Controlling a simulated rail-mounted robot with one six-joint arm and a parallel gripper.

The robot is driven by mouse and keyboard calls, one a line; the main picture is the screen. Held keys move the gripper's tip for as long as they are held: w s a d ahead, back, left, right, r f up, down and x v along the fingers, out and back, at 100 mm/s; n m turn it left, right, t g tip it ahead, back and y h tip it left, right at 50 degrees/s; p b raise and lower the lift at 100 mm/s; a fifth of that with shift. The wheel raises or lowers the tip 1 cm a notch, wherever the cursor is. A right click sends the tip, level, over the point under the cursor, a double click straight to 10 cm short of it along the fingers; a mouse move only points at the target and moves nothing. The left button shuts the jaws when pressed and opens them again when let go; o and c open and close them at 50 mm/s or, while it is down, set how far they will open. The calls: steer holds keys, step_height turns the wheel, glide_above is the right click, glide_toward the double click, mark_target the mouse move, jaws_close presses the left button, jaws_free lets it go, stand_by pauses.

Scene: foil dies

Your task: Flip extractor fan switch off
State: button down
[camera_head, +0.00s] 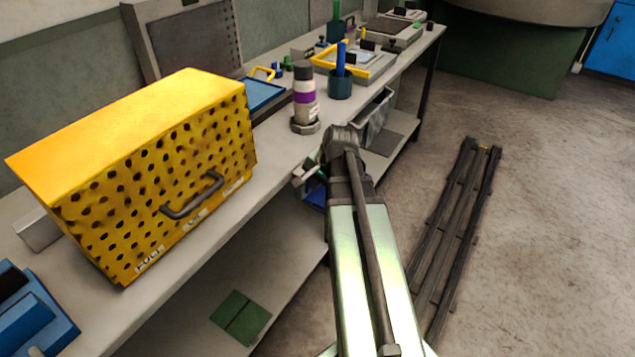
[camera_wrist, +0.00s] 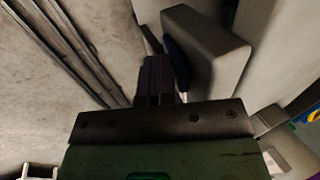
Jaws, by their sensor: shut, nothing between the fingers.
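I cannot make out an extractor fan switch in either view. My gripper (camera_wrist: 157,70) shows in the wrist view as dark fingers held together, with nothing between them. A grey block-like body (camera_wrist: 207,55) stands close beside the fingers on the right, with a dark blue edge between them; I cannot tell whether they touch. In the head view my arm reaches forward to the front edge of the bench, and its wrist hides part of that edge and the shelf below.
A yellow perforated box (camera_head: 160,165) with a dark handle stands on the long bench (camera_head: 205,235). A bottle with a purple band (camera_head: 305,92), a dark green cup (camera_head: 340,85) and a grey bin (camera_head: 375,118) are farther along. Dark rails (camera_head: 458,230) lie on the open floor at right.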

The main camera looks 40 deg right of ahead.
steer(key=shift+r, duration=0.25)
steer(key=s+d+r+p, duration=0.2)
steer(key=s+r+p, duration=0.5)
steer(key=r+p, duration=0.3)
steer(key=shift+d, duration=0.25)
steer(key=shift+w+d+f+g, duration=0.15)
steer(key=shift+d+f+g, duration=0.05)
steer(key=shift+f+g, duration=0.25)
steer(key=shift+f+b, duration=0.1)
steer(key=shift+b, duration=0.2)
